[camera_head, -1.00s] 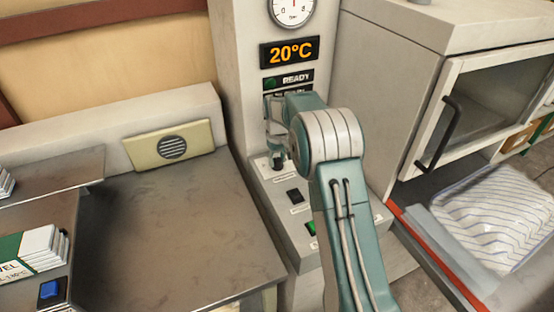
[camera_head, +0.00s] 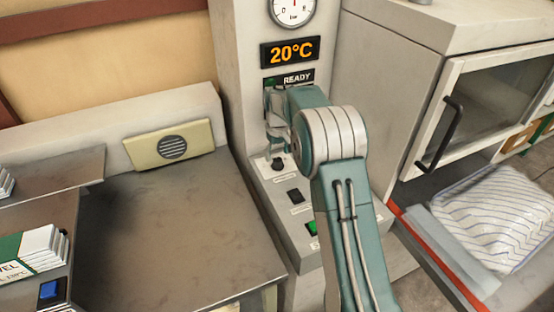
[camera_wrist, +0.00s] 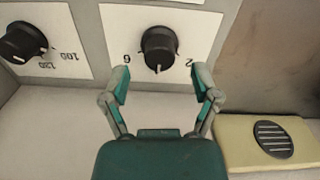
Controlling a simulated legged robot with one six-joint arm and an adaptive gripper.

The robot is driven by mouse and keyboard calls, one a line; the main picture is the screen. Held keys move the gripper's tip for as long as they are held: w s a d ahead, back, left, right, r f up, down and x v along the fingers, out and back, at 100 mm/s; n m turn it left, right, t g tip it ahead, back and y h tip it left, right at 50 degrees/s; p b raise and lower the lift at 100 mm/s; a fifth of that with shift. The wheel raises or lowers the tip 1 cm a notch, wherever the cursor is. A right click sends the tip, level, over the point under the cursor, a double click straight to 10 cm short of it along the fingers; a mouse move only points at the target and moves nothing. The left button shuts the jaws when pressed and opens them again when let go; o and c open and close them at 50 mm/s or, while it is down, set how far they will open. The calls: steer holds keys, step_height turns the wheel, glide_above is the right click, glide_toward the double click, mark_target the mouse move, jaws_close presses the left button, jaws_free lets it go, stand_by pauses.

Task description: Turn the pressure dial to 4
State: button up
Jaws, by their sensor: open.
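The dial with a black knob (camera_wrist: 158,48) sits on a white label in the wrist view. A 6 shows on its left and a 2 on its right. Its white pointer line faces straight down the picture, between those numbers; any numeral there cannot be made out. My gripper (camera_wrist: 160,78) is open and empty. Its fingers are spread to either side just below the knob, apart from it. In the head view, my gripper (camera_head: 275,148) hangs just above a black knob (camera_head: 278,164) on the grey console. The round gauge (camera_head: 293,8) shows a red needle pointing up.
A second black knob (camera_wrist: 24,42) marked 100 and 120 is at the left of the wrist view. A beige speaker panel (camera_wrist: 268,140) is at the right. Below the knob are a black switch (camera_head: 295,195) and a green button (camera_head: 311,228).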

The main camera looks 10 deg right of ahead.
mark_target(277, 159)
step_height(277, 159, up, 9)
stand_by(0.3)
